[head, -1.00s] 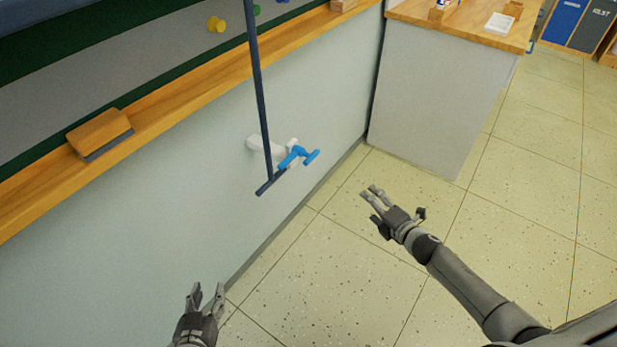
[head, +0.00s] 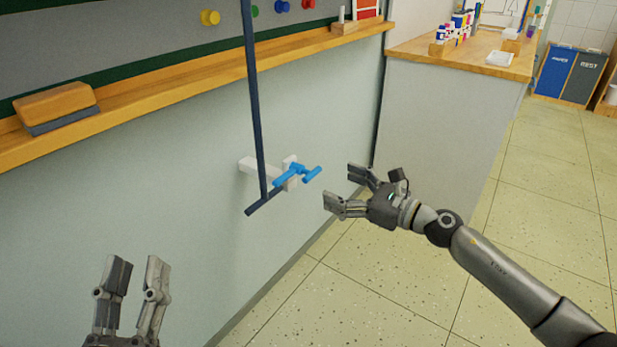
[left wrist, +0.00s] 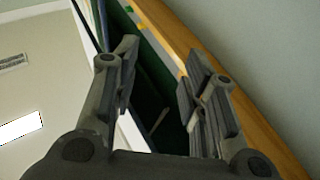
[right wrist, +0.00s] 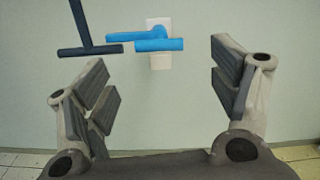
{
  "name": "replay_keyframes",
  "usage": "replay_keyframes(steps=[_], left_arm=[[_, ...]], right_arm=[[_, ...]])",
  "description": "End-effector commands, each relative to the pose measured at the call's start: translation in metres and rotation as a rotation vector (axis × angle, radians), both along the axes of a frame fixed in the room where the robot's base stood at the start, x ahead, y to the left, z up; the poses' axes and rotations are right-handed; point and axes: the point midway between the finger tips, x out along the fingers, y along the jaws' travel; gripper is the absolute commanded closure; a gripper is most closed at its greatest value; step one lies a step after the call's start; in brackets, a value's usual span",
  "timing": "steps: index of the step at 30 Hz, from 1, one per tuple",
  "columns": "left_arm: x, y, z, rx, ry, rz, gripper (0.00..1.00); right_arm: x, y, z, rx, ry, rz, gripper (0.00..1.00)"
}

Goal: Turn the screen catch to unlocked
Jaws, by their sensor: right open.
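The blue screen catch (head: 296,175) sits on a white bracket (head: 250,168) on the pale wall. It has a blue crossbar at its front, which also shows in the right wrist view (right wrist: 158,45). My right gripper (head: 346,188) is open and empty, just to the right of the catch and apart from it. In the right wrist view the catch lies ahead, between and beyond the open fingers (right wrist: 165,90). My left gripper (head: 132,275) is open and empty low at the left, pointing upward. Its fingers also show in the left wrist view (left wrist: 158,95).
A dark blue rod (head: 253,100) with a T-shaped foot hangs just left of the catch. A wooden ledge (head: 180,78) with an eraser (head: 55,105) runs above. A counter (head: 440,110) stands at the right. The floor (head: 370,290) is clear.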

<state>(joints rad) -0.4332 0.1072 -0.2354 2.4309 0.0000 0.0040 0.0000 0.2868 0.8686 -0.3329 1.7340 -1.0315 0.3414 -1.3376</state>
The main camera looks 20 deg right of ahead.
Motion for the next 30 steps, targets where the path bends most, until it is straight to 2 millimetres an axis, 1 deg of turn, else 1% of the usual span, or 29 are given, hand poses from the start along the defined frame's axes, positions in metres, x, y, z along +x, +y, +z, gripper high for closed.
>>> replay_keyframes(steps=[2, 8, 15, 21, 30], left_arm=[[0.001, 0.0, -0.002, 0.005, 0.017, 0.001, 0.6], [0.004, 0.0, -0.009, 0.015, 0.053, 0.003, 0.6], [0.004, 0.0, -0.009, 0.013, 0.047, 0.003, 0.6], [0.002, 0.0, -0.007, 0.01, 0.033, 0.003, 0.6], [0.002, 0.0, -0.004, 0.007, 0.023, 0.001, 0.6]], right_arm=[[0.009, 0.007, 0.003, 0.002, -0.004, 0.002, 0.19], [0.035, 0.028, 0.003, 0.003, -0.002, 0.0, 0.19], [0.063, 0.049, 0.001, 0.004, 0.001, -0.001, 0.19], [0.074, 0.057, 0.0, 0.003, 0.002, 0.0, 0.19], [0.075, 0.058, 0.0, 0.003, 0.002, 0.0, 0.19]])
